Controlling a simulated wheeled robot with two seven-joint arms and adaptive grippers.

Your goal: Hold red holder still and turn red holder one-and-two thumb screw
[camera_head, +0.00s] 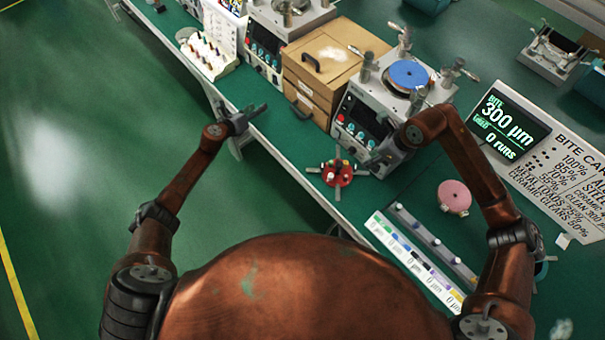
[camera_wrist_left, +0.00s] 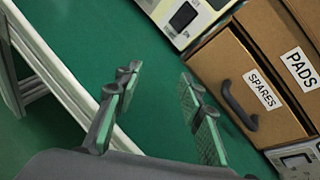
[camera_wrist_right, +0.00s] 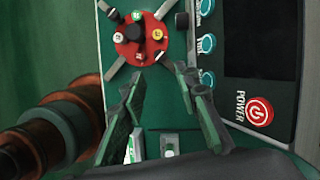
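The red holder (camera_head: 338,173) is a round red disc on the green bench near its front edge. Metal arms stick out around it, and small coloured numbered pieces and a dark central knob sit on top. It also shows at the top of the right wrist view (camera_wrist_right: 128,48). I cannot tell which screw is the one-and-two thumb screw. My right gripper (camera_head: 373,161) is open and empty, just right of the holder, its fingers (camera_wrist_right: 158,76) pointing toward it. My left gripper (camera_head: 256,112) is open and empty over the bench edge, left of the holder and apart from it.
A wooden drawer box (camera_head: 316,92) and a lapping machine (camera_head: 370,112) with a blue disc stand behind the holder. Bench left of the holder is clear.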

